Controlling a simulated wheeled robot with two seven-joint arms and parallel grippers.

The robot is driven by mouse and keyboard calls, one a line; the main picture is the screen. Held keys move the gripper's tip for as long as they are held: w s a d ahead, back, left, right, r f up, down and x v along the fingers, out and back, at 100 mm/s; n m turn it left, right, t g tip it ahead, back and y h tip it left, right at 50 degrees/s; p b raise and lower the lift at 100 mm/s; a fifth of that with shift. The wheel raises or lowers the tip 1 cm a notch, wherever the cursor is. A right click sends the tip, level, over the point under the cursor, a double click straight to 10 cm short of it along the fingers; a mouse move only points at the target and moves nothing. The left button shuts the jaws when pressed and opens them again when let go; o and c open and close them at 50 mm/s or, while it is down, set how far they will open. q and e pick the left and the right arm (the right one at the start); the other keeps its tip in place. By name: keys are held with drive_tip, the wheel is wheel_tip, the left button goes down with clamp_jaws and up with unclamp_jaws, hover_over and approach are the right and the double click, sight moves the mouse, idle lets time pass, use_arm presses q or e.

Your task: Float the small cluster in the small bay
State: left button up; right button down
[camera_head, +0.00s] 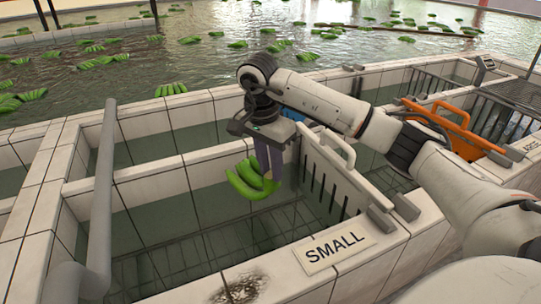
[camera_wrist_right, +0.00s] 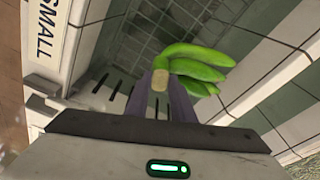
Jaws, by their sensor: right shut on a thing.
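My right gripper (camera_head: 268,160) is shut on a small green banana cluster (camera_head: 250,180) and points down. The cluster hangs over the tiled bay behind the SMALL sign (camera_head: 337,247), with dark green water (camera_head: 190,215) under it. I cannot tell for sure whether its lower tips touch the water. In the right wrist view the cluster (camera_wrist_right: 190,65) sticks out past the fingers (camera_wrist_right: 165,95), its pale cut end between them. My left gripper is not in view.
A white slotted gate (camera_head: 325,170) stands just right of the cluster. An orange gate (camera_head: 455,130) is farther right. A grey pipe (camera_head: 103,190) rises at the left. Tiled walls (camera_head: 190,98) border the bay. Many green clusters float in the big pool (camera_head: 215,60) behind.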

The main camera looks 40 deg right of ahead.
sight(270, 190)
wheel_tip(270, 190, down, 8)
drive_tip(key=shift+r, duration=0.25)
wheel_tip(270, 190, down, 10)
drive_tip(key=b, duration=0.5)
drive_tip(key=shift+r+b, duration=0.25)
drive_tip(key=shift+b, duration=0.15)
drive_tip(key=shift+f+b, duration=0.75)
drive_tip(key=shift+f, duration=0.3)
idle(0.3)
drive_tip(key=c, duration=1.4)
unclamp_jaws()
drive_tip(key=shift+c, duration=0.2)
